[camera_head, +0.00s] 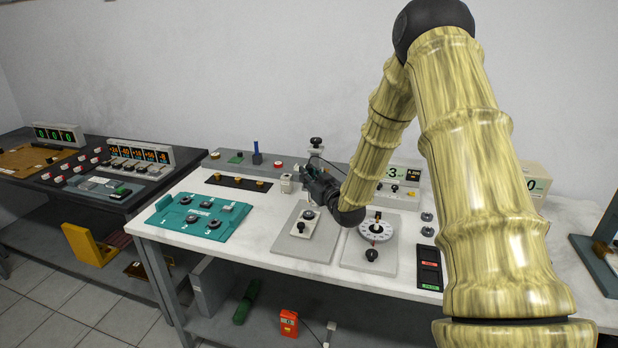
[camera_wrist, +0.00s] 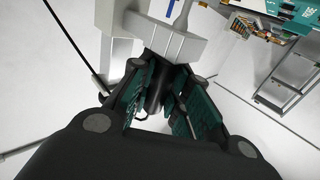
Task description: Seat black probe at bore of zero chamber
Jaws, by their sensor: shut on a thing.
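My gripper (camera_head: 312,178) is over the white table, left of the dial plate, at the end of my bent arm. In the wrist view my gripper (camera_wrist: 158,102) has its green-padded fingers closed around a dark upright cylinder, which looks like the black probe (camera_wrist: 156,90). The probe's far end is close to a light grey block (camera_wrist: 150,38); I cannot tell whether they touch. In the head view the probe is hidden by the gripper. A small pale block (camera_head: 287,183) stands just left of the gripper and may be the zero chamber; its bore is not visible.
A teal tray (camera_head: 178,226) with dark round parts lies left on the table (camera_head: 262,238). A grey plate with a knob (camera_head: 300,252) and a dial (camera_head: 376,228) lie in front. A dark strip (camera_head: 238,182) and a blue-handled piece (camera_head: 256,153) are behind. Bare tabletop shows between tray and plate.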

